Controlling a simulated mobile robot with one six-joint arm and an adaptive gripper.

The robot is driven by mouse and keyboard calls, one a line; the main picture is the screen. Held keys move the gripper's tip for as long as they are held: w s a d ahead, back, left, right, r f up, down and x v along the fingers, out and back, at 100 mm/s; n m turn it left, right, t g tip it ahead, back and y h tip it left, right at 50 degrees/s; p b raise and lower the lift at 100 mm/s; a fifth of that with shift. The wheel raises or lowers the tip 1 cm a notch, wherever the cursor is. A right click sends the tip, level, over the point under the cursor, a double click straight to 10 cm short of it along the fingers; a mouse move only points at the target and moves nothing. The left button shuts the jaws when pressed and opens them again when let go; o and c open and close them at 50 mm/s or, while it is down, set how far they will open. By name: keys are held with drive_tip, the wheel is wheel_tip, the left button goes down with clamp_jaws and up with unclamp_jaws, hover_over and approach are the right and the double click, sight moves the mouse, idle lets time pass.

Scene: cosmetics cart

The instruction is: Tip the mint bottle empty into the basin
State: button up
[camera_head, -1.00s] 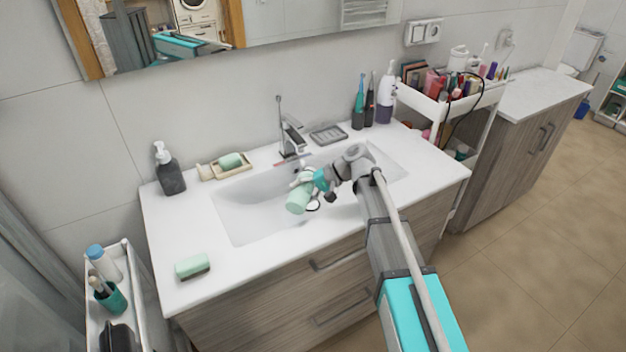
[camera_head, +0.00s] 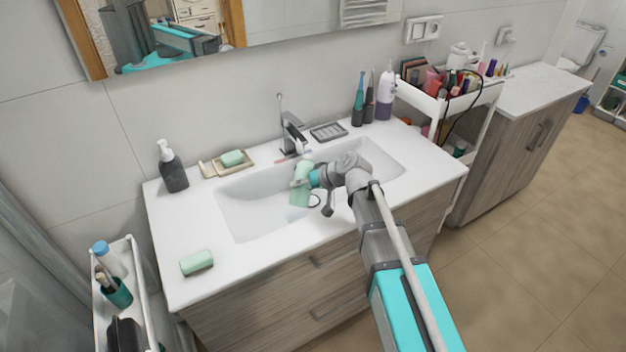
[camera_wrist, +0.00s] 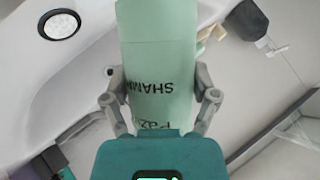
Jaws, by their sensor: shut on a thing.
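The mint bottle (camera_head: 300,196) is held over the basin (camera_head: 245,214), its long axis close to vertical in the head view. I cannot tell from this view which end is its mouth. My gripper (camera_head: 303,183) is shut on the bottle from the right. In the wrist view the mint bottle (camera_wrist: 157,40) fills the middle between both fingers, and its dark label lettering reads upside down. Its far end runs out of the top of that frame. No liquid can be made out. The drain (camera_wrist: 60,24) shows at upper left.
A faucet (camera_head: 292,135) stands behind the basin. Toothbrush items (camera_head: 358,103) stand at back right. The left front counter is mostly clear.

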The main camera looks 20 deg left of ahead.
drive_tip(key=shift+f+t, duration=0.3)
drive_tip(key=shift+f, duration=0.2)
drive_tip(key=shift+n+b, duration=0.3)
drive_tip(key=shift+s+r+n+t+p, duration=0.2)
drive_tip(key=shift+r+n+t+p, duration=0.15)
drive_tip(key=shift+r+t, duration=0.3)
drive_tip(key=shift+s+f+n+t+y+b, duration=0.25)
drive_tip(key=shift+n+t+b, duration=0.2)
drive_tip(key=shift+t+b, duration=0.3)
drive_tip(key=shift+s+r+n+t, duration=0.1)
drive_tip(key=shift+r+n+t, duration=0.45)
drive_tip(key=shift+r, duration=0.3)
drive_tip(key=shift+r+n+t+y, duration=0.35)
drive_tip(key=shift+r+n+t, duration=0.1)
drive_tip(key=shift+t, duration=0.3)
